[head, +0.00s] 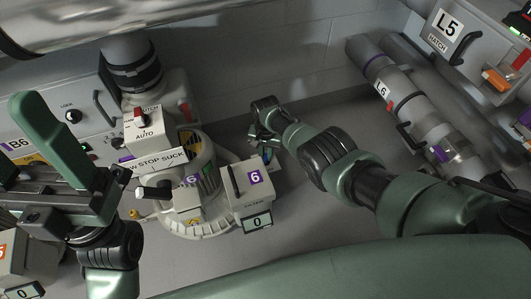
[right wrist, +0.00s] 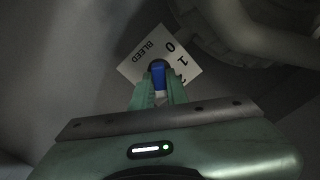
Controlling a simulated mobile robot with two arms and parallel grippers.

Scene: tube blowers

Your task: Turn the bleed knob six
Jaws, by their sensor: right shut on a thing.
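The bleed knob (right wrist: 158,72) is a blue knob at the centre of a white dial plate (right wrist: 160,54) in the right wrist view. The plate reads BLEED, with 0 and 1 in sight and the following mark partly covered. My right gripper (right wrist: 158,88) is shut on the knob, a green finger on each side. In the head view my right gripper (head: 263,138) reaches down beside blower six, right of its purple 6 box (head: 250,187); the knob is not clear there. My left gripper (head: 70,150) is at the left, its green fingers apart and empty.
Pipe L6 (head: 385,87) and hatch box L5 (head: 450,35) are at upper right. Grey floor is clear below the blower.

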